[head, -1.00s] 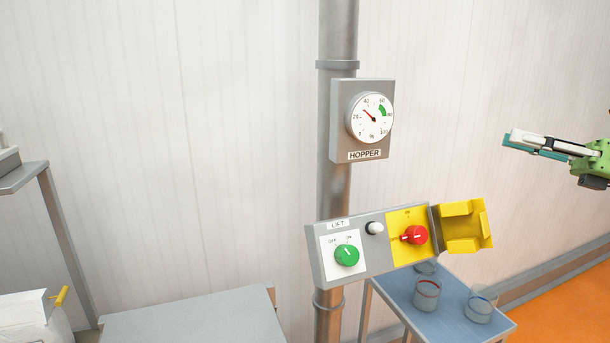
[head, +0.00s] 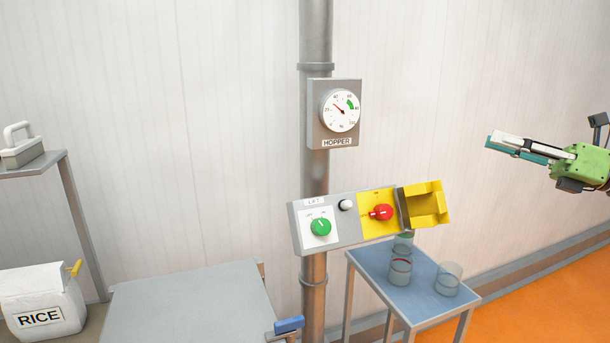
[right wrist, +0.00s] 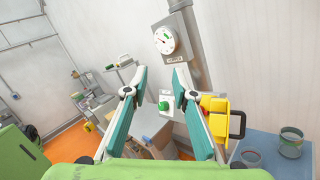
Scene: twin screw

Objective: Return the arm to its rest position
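My right gripper (head: 491,142) is at the right of the head view, in the air right of the control panel and touching nothing. In the right wrist view its two teal fingers (right wrist: 160,73) stand apart with nothing between them. The grey lift panel (head: 346,234) carries a green knob (head: 320,227), a white button (head: 346,205) and a red knob (head: 382,212) on a yellow plate. A yellow cover (head: 427,204) sits swung aside at the panel's right end. My left gripper is not in view.
A hopper gauge (head: 340,110) is on the grey pole (head: 315,170) above the panel. A blue table (head: 420,299) with several clear beakers stands below right. A rice bag (head: 42,300) and grey platform (head: 190,310) are lower left. Air around the right gripper is clear.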

